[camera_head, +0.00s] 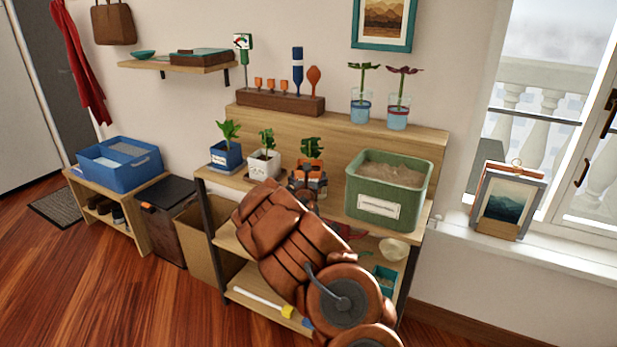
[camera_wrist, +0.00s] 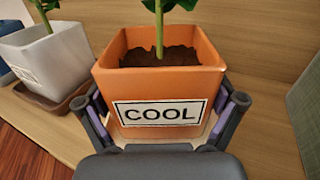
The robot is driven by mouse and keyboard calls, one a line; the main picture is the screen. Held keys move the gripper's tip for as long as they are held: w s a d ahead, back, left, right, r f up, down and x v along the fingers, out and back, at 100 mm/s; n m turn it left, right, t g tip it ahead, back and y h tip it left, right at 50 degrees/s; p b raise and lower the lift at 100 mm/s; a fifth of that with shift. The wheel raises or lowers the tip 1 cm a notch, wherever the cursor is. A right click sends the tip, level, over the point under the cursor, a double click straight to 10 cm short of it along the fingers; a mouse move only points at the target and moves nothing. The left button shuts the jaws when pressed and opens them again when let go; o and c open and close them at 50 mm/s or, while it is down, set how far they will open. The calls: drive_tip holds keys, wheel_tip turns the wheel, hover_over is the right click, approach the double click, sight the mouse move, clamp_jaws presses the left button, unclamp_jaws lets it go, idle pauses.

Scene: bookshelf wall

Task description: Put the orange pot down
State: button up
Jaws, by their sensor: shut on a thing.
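The orange pot (camera_wrist: 195,90) with a "COOL" label and a green plant in dark soil fills the middle of the wrist view. It stands upright between the two fingers of my gripper (camera_wrist: 160,112), which are shut on its sides. In the head view the orange pot (camera_head: 311,165) is at the upper tier of the wooden plant stand, partly hidden by my gripper (camera_head: 306,183) and arm. I cannot tell whether its base touches the board.
A white pot (camera_head: 264,164) and a blue pot (camera_head: 226,156) stand to the left. A large green planter box (camera_head: 388,190) with soil stands close on the right. The stand's raised back ledge (camera_head: 340,130) lies behind, with glasses and a tool rack (camera_head: 280,101).

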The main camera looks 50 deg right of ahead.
drive_tip(key=o, duration=1.3)
drive_tip(key=shift+a, duration=0.15)
drive_tip(key=shift+v, duration=5.9)
drive_tip(key=shift+r, duration=0.2)
